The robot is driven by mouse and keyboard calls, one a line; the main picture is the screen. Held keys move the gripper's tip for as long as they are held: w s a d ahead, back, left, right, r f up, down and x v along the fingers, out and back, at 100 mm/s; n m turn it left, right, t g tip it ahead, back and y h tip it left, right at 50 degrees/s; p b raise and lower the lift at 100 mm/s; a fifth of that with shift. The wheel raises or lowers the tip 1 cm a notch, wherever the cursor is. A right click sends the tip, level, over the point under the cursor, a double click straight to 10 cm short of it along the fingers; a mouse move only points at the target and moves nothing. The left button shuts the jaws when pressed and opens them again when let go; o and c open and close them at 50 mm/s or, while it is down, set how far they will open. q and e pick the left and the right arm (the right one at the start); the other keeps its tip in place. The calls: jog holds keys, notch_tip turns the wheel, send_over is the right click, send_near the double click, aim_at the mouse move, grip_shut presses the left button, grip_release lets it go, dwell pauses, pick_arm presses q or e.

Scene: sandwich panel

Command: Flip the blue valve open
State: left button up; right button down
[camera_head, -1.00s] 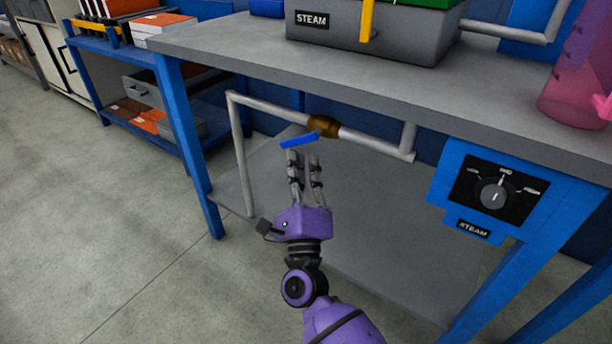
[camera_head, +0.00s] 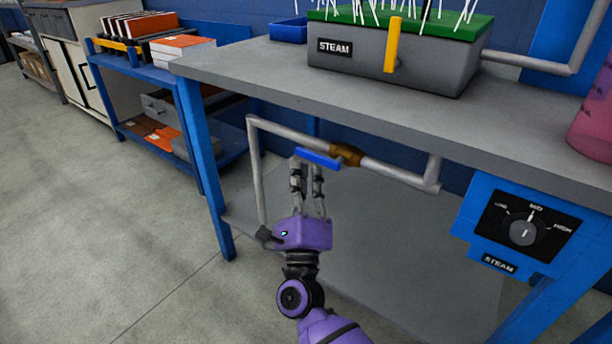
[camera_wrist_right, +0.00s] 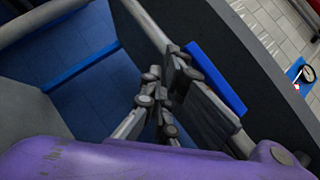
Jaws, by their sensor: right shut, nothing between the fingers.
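The blue valve handle (camera_head: 318,159) sticks out to the left from a brass valve body (camera_head: 346,154) on a grey pipe (camera_head: 386,172) below the table top. It runs nearly along the pipe's slope. My right gripper (camera_head: 307,166), purple with grey fingers, is just below and at the handle, its tips overlapping the handle's left part in the head view. Its jaws are shut with nothing between them. In the right wrist view the blue handle (camera_wrist_right: 214,76) lies beside the fingers (camera_wrist_right: 165,95); whether they touch I cannot tell. My left gripper is not in view.
The grey table top (camera_head: 270,85) hangs over the pipe. On it stands a STEAM box (camera_head: 348,68) with a yellow lever (camera_head: 392,45) and thin white strands above its green top. A dial panel (camera_head: 524,231) is at right. A lower shelf (camera_head: 380,265) lies beneath.

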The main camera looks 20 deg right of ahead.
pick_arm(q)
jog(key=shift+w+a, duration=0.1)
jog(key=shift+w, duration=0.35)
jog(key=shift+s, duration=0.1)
